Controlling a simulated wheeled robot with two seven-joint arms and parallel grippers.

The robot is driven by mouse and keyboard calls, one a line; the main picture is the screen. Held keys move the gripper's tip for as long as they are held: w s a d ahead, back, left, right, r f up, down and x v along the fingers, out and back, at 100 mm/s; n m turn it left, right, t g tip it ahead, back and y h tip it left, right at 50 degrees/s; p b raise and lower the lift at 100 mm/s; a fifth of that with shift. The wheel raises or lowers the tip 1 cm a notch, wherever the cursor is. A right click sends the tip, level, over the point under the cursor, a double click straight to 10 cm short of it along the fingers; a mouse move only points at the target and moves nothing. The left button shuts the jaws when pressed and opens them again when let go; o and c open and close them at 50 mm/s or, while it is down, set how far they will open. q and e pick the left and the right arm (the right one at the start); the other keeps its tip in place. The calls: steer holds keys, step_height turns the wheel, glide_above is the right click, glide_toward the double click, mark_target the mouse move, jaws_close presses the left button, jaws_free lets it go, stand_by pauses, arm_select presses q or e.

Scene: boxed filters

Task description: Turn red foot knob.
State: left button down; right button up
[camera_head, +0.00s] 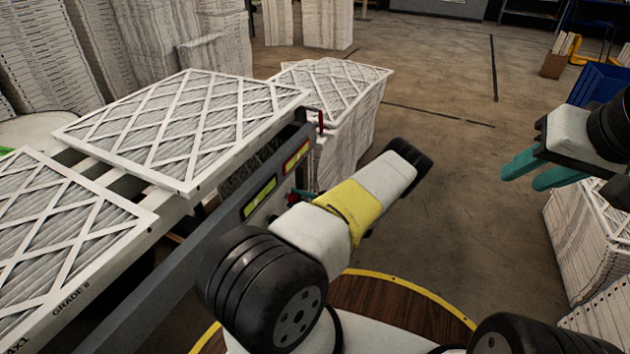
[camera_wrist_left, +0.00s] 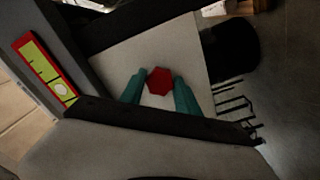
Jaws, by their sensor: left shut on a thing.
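The red foot knob (camera_wrist_left: 159,80) is a red hexagonal shape on a pale panel in the left wrist view. In the head view a small part of the red knob (camera_head: 293,198) shows at the side of the conveyor frame. My left gripper (camera_wrist_left: 160,88) has its teal fingers on both sides of the knob and is shut on it. In the head view the left gripper (camera_head: 304,194) is mostly hidden behind my own arm. My right gripper (camera_head: 538,170) is open and empty in the air at the right, its teal fingers apart.
Framed filters (camera_head: 180,120) lie on the conveyor (camera_head: 195,205) at the left. A red-handled lever (camera_head: 320,122) and yellow-green labels (camera_head: 259,197) are on its side. Stacked filters (camera_head: 340,90) stand behind, with another stack (camera_head: 590,245) at the right. The middle floor (camera_head: 460,160) is clear.

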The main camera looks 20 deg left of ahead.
arm_select(q)
steer(key=c, duration=0.9)
jaws_free()
steer(key=d, duration=0.8)
steer(key=shift+s, duration=0.3)
